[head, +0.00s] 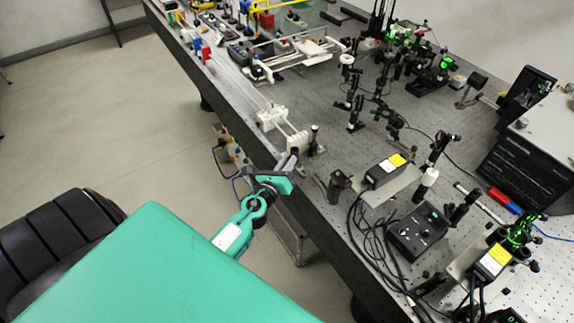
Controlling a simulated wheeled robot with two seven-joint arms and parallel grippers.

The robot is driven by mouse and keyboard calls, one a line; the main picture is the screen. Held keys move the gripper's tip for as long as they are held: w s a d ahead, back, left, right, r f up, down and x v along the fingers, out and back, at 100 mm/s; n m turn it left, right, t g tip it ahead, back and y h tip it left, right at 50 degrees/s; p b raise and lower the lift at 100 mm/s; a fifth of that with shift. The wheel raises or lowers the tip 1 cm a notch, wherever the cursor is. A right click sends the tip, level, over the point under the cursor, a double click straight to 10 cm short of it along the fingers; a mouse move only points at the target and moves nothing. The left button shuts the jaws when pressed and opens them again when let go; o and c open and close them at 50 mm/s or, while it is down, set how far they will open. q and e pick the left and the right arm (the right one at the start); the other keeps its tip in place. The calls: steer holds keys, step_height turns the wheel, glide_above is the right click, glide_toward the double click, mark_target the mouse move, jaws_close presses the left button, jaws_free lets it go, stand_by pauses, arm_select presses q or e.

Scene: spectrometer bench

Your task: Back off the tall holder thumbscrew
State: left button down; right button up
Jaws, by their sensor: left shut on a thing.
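My left gripper (291,160) reaches in from the lower left over the near edge of the bench. Its fingers are shut at the side of a dark upright post holder (314,140), beside the white rail parts. The thumbscrew is too small and too covered by the fingers to see clearly; it appears to be between them. The holder stands upright. My right gripper is not in view.
The perforated optical bench (330,230) runs from upper left to lower right. A short dark post (338,187) and a black box with a yellow label (386,170) stand right of the gripper. Cables (368,238) and a black control box (416,231) lie nearer. Open floor lies left.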

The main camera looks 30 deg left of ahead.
arm_select(q)
steer(key=shift+n+b, duration=0.3)
steer(key=shift+n, duration=8.4)
steer(key=shift+f, duration=0.1)
steer(key=c, duration=1.4)
jaws_free()
steer(key=shift+s, duration=0.1)
